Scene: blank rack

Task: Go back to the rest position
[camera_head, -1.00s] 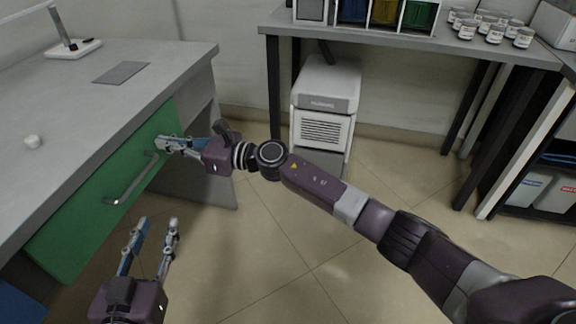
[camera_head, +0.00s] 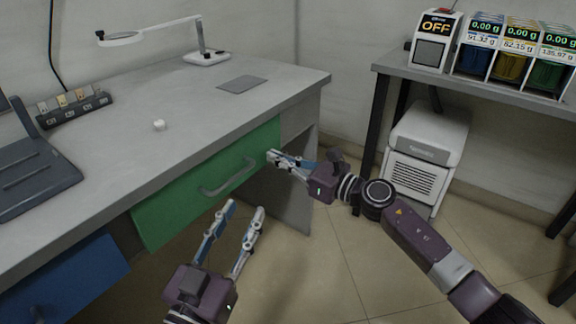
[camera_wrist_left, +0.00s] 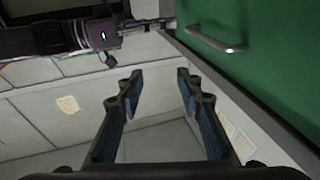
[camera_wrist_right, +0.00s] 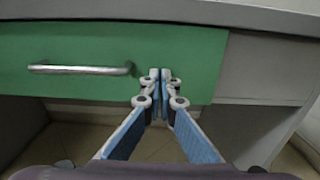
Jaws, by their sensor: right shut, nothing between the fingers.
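My left gripper (camera_head: 241,212) is open and empty, low in front of the desk. Its spread fingers (camera_wrist_left: 160,75) fill the lower part of the left wrist view. My right gripper (camera_head: 272,157) is shut and empty, in front of the right end of the green drawer (camera_head: 170,208). In the right wrist view its fingertips (camera_wrist_right: 160,75) are together, to the right of the drawer's metal handle (camera_wrist_right: 80,69) and apart from it. I cannot tell whether the tips touch the drawer front.
The grey desk (camera_head: 200,120) holds a lamp (camera_head: 207,56), a flat grey plate (camera_head: 242,84) and a small white object (camera_head: 159,125). A blue drawer (camera_head: 70,285) is at lower left. A white machine (camera_head: 425,150) stands under the right-hand table (camera_head: 480,90). The floor between is clear.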

